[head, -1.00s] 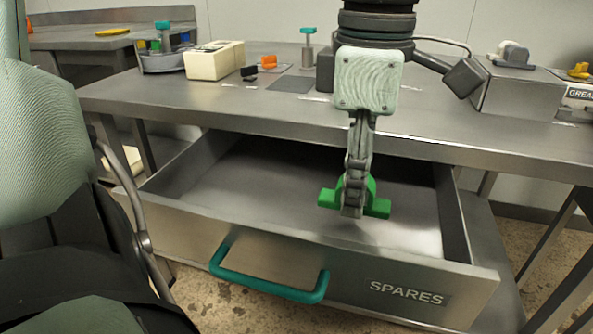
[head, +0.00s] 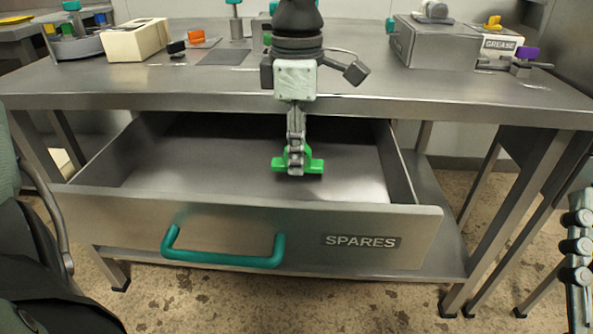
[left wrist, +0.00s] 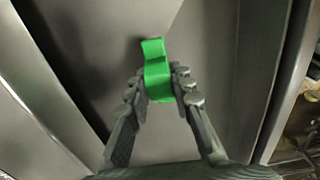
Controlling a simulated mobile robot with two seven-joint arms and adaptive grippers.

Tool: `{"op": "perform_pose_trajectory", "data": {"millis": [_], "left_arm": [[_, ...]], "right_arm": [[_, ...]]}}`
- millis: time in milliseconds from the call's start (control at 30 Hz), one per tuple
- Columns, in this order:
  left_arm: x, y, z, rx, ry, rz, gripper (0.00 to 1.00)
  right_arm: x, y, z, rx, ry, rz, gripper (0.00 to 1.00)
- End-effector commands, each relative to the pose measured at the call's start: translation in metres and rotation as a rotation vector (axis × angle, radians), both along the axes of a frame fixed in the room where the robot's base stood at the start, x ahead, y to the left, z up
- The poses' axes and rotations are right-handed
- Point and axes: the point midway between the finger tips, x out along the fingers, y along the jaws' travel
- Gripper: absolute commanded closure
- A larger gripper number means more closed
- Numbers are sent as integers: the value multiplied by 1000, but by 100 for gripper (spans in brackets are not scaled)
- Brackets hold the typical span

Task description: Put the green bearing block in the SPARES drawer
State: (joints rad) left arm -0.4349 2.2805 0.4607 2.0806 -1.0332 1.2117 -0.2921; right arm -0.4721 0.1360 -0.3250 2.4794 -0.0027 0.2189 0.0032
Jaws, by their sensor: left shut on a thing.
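The green bearing block (head: 312,165) is between the fingers of my left gripper (head: 296,168), which is shut on it. The block is over the inside of the open SPARES drawer (head: 240,225); I cannot tell whether it touches the drawer floor. The drawer is pulled out below the bench and has a teal handle (head: 222,260) and a SPARES label. In the left wrist view the fingers grip the block (left wrist: 157,75) from both sides, with its ends sticking out. My right gripper (head: 578,270) shows in part at the right edge, and its opening cannot be made out.
The steel bench (head: 400,95) overhangs the back of the drawer. On it stand a cream box (head: 135,40), a grey mat (head: 224,58), an orange piece (head: 204,42) and a grey housing (head: 432,45). The drawer floor around the block looks clear.

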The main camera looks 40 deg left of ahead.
Motion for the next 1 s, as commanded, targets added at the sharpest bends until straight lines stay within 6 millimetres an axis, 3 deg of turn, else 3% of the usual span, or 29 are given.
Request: {"op": "perform_pose_trajectory", "data": {"millis": [300,833,867,1000], "left_arm": [[-1,0,-39,0,2,-1,100],[0,0,-42,0,0,0,100],[-1,0,-42,-1,1,0,76],[-1,0,-42,-1,1,0,58]], "right_arm": [[-8,-5,9,29,-87,-7,60],[-14,-8,14,45,-140,-12,60],[-14,-9,15,46,-145,-12,60],[-14,-9,15,46,-144,-12,60]]}}
